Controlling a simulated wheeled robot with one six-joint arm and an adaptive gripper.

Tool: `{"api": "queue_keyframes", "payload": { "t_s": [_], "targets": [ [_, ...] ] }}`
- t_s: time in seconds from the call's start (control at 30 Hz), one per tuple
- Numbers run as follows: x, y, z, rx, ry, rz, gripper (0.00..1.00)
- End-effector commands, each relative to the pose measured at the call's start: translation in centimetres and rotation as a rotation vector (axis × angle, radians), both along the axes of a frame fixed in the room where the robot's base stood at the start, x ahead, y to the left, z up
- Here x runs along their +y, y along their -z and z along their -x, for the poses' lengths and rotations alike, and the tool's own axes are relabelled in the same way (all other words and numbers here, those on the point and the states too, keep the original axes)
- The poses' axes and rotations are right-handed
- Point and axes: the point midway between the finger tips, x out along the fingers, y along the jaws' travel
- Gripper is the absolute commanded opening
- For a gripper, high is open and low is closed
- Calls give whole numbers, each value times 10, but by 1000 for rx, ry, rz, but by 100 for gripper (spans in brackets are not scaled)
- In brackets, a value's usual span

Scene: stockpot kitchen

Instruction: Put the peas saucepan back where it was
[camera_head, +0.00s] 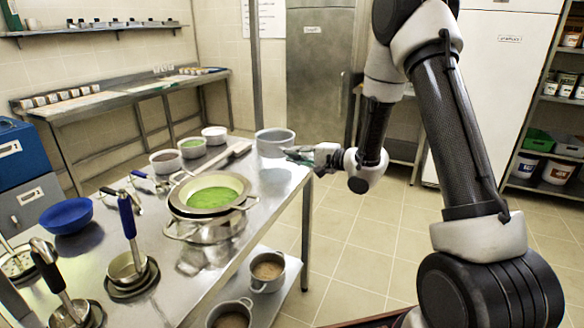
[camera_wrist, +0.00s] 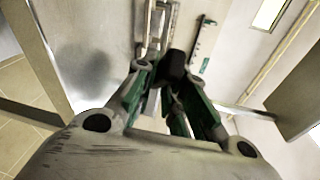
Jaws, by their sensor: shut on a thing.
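My gripper (camera_head: 290,150) is at the far right end of the steel counter (camera_head: 262,187), beside a grey round open pan (camera_head: 275,141). I cannot tell whether the gripper touches that pan. In the wrist view its green-sided fingers (camera_wrist: 172,88) are closed around a small dark object (camera_wrist: 174,64), perhaps a handle; what it belongs to is unclear. Bright green contents, like peas, lie in a wide pan or strainer (camera_head: 237,184) on top of a large steel stockpot (camera_head: 203,231). A small container (camera_head: 192,153) further back also holds something green. No saucepan is clearly identifiable as the peas one.
A blue bowl (camera_head: 66,216) and blue-handled metalware (camera_head: 127,217) stand at the counter's left. A long metal piece (camera_head: 226,158) lies near the grey pan. Two pots (camera_head: 267,271) (camera_head: 230,312) sit on the lower shelf. The tiled floor right of the counter is open.

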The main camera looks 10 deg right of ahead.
Motion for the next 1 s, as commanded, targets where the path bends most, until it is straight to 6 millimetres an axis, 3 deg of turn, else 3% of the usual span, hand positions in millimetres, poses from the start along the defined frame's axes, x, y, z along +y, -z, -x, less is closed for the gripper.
{"api": "queue_keyframes", "payload": {
  "t_s": [0.3, 0.7, 0.73, 0.83, 1.0],
  "targets": [
    [0, 42, 0, 0, -2, 0, 0],
    [1, 47, 0, -3, -2, 0, 0],
    [0, 48, 0, -1, -2, 0, 15],
    [0, 47, 0, -1, -2, 0, 33],
    [0, 47, 0, -1, -2, 0, 35]
  ]
}}
